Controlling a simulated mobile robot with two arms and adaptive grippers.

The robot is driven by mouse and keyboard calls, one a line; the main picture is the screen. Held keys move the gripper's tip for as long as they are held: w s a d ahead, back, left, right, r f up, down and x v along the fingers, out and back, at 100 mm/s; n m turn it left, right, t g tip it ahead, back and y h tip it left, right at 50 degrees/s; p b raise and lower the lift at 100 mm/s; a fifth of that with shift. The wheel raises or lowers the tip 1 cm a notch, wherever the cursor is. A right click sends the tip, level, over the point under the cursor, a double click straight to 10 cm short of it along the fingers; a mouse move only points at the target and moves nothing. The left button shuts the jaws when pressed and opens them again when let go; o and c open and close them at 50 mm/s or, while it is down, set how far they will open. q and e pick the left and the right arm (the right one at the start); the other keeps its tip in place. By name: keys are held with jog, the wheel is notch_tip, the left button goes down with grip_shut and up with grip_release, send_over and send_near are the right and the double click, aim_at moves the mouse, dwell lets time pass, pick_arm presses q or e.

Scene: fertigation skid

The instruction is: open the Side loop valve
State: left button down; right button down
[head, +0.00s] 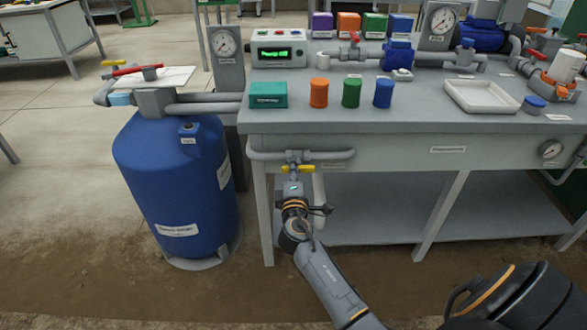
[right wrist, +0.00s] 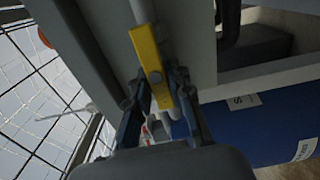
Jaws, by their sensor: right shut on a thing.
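A valve with a yellow lever handle (head: 299,168) sits on the grey pipe loop (head: 330,154) below the bench's front edge. In the head view the lever lies roughly left to right. A small label beside it is too small to read. My right gripper (head: 294,187) is at this lever from below and in front. In the right wrist view the yellow lever (right wrist: 150,62) runs down between the two dark fingers (right wrist: 160,100), which are shut on its lower end. My left gripper is out of view.
A blue tank (head: 175,185) stands left of the bench. The bench top (head: 420,118) carries coloured jars, a white tray (head: 482,96) and a control box (head: 280,48). A bench leg (head: 262,215) stands left of my gripper. The lower shelf (head: 390,222) looks bare.

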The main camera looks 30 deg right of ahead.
dwell(0.3)
jog(key=c, duration=1.3)
grip_release()
jog(key=v, duration=1.2)
jog(key=shift+f, duration=0.1)
